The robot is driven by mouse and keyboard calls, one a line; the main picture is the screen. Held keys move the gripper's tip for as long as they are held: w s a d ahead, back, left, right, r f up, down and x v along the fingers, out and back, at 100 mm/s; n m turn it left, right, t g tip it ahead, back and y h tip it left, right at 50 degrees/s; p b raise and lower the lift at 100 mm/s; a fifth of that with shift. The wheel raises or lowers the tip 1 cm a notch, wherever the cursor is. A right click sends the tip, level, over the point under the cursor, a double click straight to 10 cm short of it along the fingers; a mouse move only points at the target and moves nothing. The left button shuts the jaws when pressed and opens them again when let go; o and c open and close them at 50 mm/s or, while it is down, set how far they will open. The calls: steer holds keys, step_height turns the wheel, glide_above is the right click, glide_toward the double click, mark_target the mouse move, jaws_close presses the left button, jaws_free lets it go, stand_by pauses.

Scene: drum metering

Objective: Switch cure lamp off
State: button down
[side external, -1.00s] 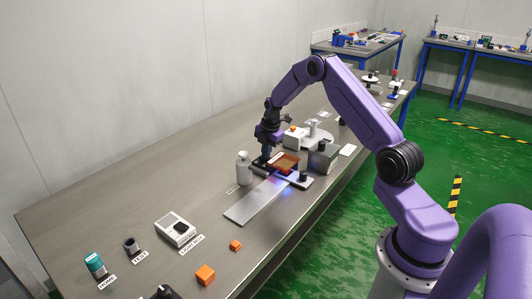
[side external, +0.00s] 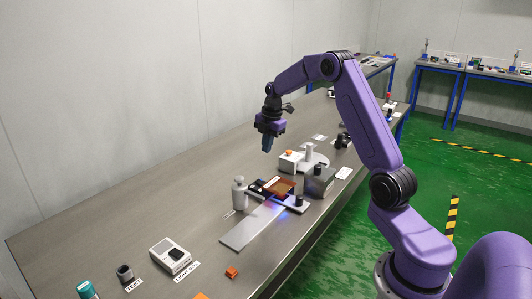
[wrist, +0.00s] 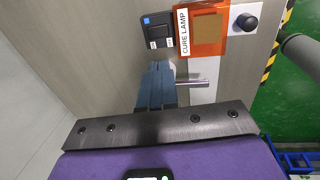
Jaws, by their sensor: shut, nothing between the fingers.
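The cure lamp (side external: 281,186) has an orange shield on a pale base, with a blue-violet glow at its near edge. In the wrist view its orange shield (wrist: 208,40) carries a CURE LAMP label. A black switch box (wrist: 158,30) with a grey rocker and small white labels sits left of the shield; it shows as a dark block (side external: 258,188) in the side view. The rocker's position is too small to read. My gripper (side external: 267,146) is shut and empty, pointing down in the air above and behind the lamp. Its fingertips show in the wrist view (wrist: 158,68).
A white bottle (side external: 239,194) stands left of the lamp. A grey box (side external: 318,180) and a white box with an orange button (side external: 288,162) stand behind and right. A flat metal strip (side external: 250,226) runs toward the front. The bench's left rear is clear.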

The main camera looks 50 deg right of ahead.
mark_target(259, 181)
steer(key=shift+r, duration=0.1)
stand_by(0.3)
steer(key=shift+w+d+r, duration=0.1)
steer(key=shift+w, duration=0.6)
steer(key=f, duration=0.4)
steer(key=w+f, duration=0.1)
steer(key=f, duration=0.4)
steer(key=w+f, duration=0.1)
steer(key=f, duration=0.4)
steer(key=shift+w, duration=0.1)
steer(key=shift+w+f, duration=0.15)
steer(key=shift+f, duration=0.05)
